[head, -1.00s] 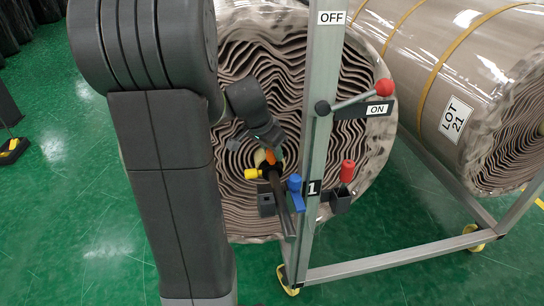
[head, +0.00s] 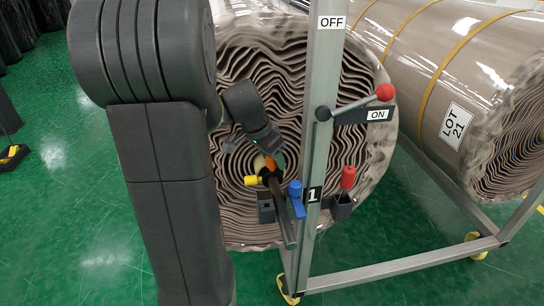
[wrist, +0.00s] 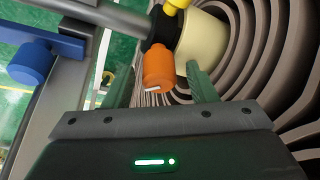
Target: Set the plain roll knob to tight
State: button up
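The plain wrapped roll (head: 350,150) stands on the left, its spiral end facing me. At its core is a cream hub (wrist: 203,45) with a black collar. An orange knob (wrist: 158,68) with a small white mark hangs from the collar, and a yellow knob (head: 251,181) sits beside it. My gripper (wrist: 160,80) is open, with one green finger on each side of the orange knob and visible gaps between. In the head view my gripper (head: 270,160) hides part of the hub. I see no setting labels beside the orange knob.
A metal post (head: 322,120) right of my gripper carries a red-balled lever (head: 385,92) at an ON label, with OFF above. A blue knob (head: 296,190) and a red knob (head: 348,177) sit low by it. Another roll, labelled LOT 21 (head: 456,124), lies at right.

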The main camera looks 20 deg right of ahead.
jog(key=p+v, duration=0.2)
jog(key=v, duration=1.1)
jog(key=shift+a+r+p, duration=0.2)
jog(key=shift+r+p, duration=0.1)
jog(key=shift+s, duration=0.1)
